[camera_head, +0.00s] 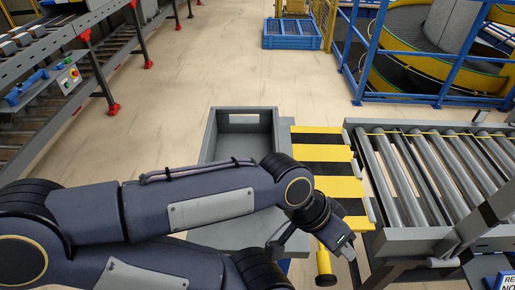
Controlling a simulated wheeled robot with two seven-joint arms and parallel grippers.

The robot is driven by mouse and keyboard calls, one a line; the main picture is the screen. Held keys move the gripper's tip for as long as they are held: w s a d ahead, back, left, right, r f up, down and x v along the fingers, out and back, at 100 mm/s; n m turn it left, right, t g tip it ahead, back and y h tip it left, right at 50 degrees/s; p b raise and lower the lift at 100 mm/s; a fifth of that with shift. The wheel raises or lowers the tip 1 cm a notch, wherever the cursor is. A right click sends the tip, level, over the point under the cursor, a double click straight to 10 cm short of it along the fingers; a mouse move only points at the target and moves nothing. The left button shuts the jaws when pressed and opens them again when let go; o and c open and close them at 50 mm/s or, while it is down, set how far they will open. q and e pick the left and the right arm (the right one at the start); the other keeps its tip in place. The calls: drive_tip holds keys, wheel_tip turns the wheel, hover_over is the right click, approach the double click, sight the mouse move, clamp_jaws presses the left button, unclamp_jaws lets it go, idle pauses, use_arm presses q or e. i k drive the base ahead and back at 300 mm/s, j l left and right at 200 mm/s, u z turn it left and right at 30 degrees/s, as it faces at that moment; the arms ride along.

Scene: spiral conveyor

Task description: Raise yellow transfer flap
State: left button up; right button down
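The yellow transfer flap (330,164), striped yellow and black, lies about level between a grey tray (213,146) on its left and a roller conveyor on its right. A yellow handle (324,262) with a round end shows at its near side. My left gripper (311,246) hangs at the near edge of the flap, just above the handle. Its fingers look spread apart, one on each side of the handle's upper part. Whether they touch the handle is unclear. My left arm hides the near part of the tray and some of the flap's near left edge. My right gripper is out of view.
The roller conveyor (407,180) borders the flap on the right. A blue railing (405,98) and a spiral conveyor (400,32) stand at the back right. A blue crate (292,43) sits on the floor behind. A rack (92,62) stands at left. The middle floor is clear.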

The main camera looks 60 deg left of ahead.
sight(326, 150)
drive_tip(key=u, duration=1.9)
